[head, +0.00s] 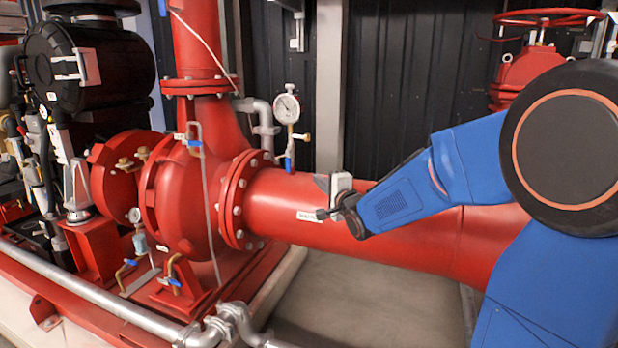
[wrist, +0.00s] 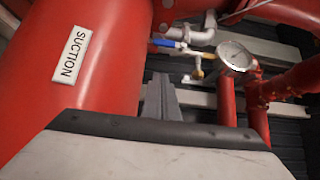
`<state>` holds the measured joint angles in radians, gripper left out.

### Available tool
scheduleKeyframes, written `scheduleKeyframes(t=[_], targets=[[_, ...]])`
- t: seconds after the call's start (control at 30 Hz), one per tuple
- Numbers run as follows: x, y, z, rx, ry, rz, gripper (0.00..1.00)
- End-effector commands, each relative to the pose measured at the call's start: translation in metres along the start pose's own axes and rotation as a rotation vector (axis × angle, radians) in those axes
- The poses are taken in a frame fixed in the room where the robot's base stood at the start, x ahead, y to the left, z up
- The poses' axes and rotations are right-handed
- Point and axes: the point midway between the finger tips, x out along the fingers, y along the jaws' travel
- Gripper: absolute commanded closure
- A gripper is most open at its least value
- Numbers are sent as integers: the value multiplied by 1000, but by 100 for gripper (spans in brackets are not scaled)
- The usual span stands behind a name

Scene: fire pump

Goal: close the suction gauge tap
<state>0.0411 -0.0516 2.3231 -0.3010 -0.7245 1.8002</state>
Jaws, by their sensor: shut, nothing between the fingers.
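The suction gauge (head: 287,107) is a round white dial on a thin stem above the red suction pipe (head: 390,225). Its tap has a blue lever (head: 288,162) low on the stem, roughly in line with it. A brass fitting (head: 302,137) juts to the right of the stem. In the wrist view the blue lever (wrist: 166,43), brass fitting (wrist: 198,73) and dial (wrist: 235,56) show beyond my fingers. My gripper (head: 322,183) is shut and empty near the pipe, right of the tap and apart from it. Its narrow fingers also show in the wrist view (wrist: 161,80).
A white SUCTION label (wrist: 72,54) is on the pipe close to my gripper. The red pump casing (head: 190,200) and flange (head: 238,200) stand left of the tap. A grey elbow pipe (head: 262,115) is behind it. A pale post (head: 329,85) stands behind, to the right.

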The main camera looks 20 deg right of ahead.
Motion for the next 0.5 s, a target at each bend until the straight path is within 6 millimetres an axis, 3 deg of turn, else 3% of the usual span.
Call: scheduleKeyframes(t=[0.5], targets=[[86, 1, 0, 0, -1, 1, 100]])
